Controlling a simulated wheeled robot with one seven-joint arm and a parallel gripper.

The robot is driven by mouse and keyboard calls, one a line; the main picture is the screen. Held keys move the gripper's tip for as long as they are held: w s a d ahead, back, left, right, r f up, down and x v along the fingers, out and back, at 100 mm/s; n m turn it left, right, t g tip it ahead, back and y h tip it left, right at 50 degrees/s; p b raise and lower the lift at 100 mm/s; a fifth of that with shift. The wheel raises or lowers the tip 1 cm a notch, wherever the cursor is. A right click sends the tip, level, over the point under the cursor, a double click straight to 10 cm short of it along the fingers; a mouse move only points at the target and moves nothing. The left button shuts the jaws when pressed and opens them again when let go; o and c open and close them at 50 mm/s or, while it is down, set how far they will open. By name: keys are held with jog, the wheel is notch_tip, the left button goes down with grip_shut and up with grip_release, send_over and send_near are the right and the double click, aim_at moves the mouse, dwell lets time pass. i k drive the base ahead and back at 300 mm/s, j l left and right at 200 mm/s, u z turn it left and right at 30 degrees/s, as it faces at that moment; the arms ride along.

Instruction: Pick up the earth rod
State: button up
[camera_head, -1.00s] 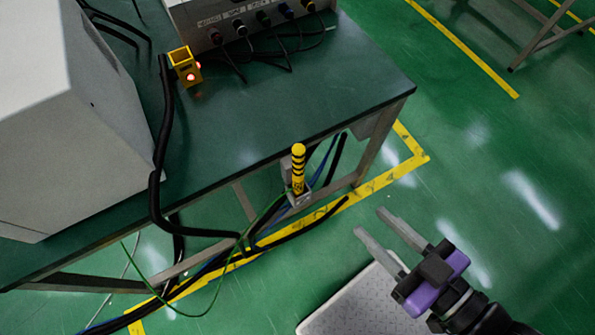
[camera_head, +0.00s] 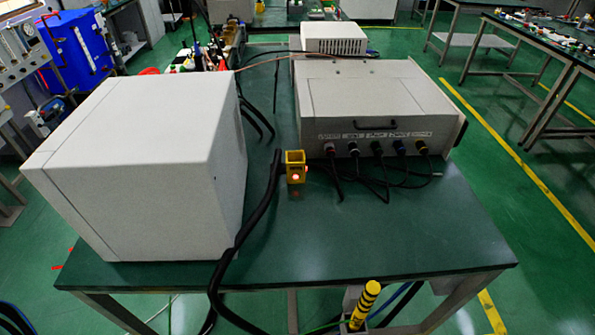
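The earth rod (camera_head: 366,303), yellow with black bands, stands slightly tilted at the front edge of the green table (camera_head: 440,248), low in the picture. Its top shows below the tabletop edge, and its lower end is at a holder near the bottom of the frame, partly cut off. A green wire runs near its base. My gripper is out of the picture now.
A large white box (camera_head: 150,165) stands on the table's left. A grey instrument (camera_head: 375,95) with several cabled sockets stands behind. A small yellow holder (camera_head: 295,167) with a red light sits mid-table. A thick black cable (camera_head: 245,230) hangs over the front edge.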

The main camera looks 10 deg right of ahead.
aim_at(372, 289)
jog(key=k+j+u, duration=0.15)
jog(key=j+u, duration=0.25)
jog(key=k+j+u, duration=0.1)
jog(key=j+u, duration=0.25)
jog(key=k+l, duration=0.05)
jog(key=l, duration=0.05)
